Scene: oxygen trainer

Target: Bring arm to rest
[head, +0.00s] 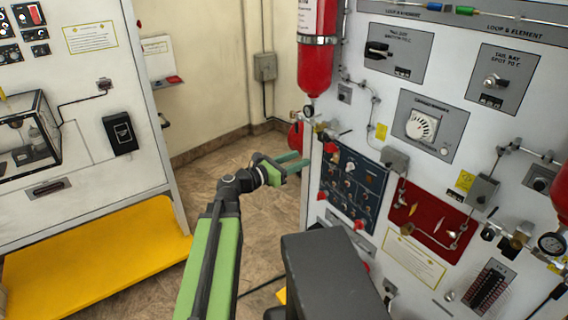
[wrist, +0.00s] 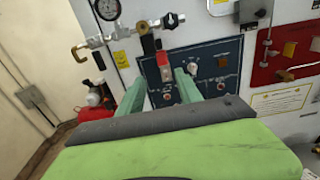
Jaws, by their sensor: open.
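My green arm reaches forward in the head view, and my gripper (head: 296,163) is at its end, near the left edge of the white trainer panel (head: 455,110). In the wrist view my gripper (wrist: 172,82) shows two green fingers spread apart, with nothing held between them. Beyond the fingers is the dark blue switch panel (wrist: 215,75), which also shows in the head view (head: 352,182). I cannot tell whether the fingers touch anything.
A red cylinder (head: 316,60) hangs on the panel above my gripper. A red plate with fittings (head: 432,215) is to the right. A white cabinet (head: 75,120) with a yellow base (head: 95,250) stands at left. Tiled floor (head: 225,165) lies open between them.

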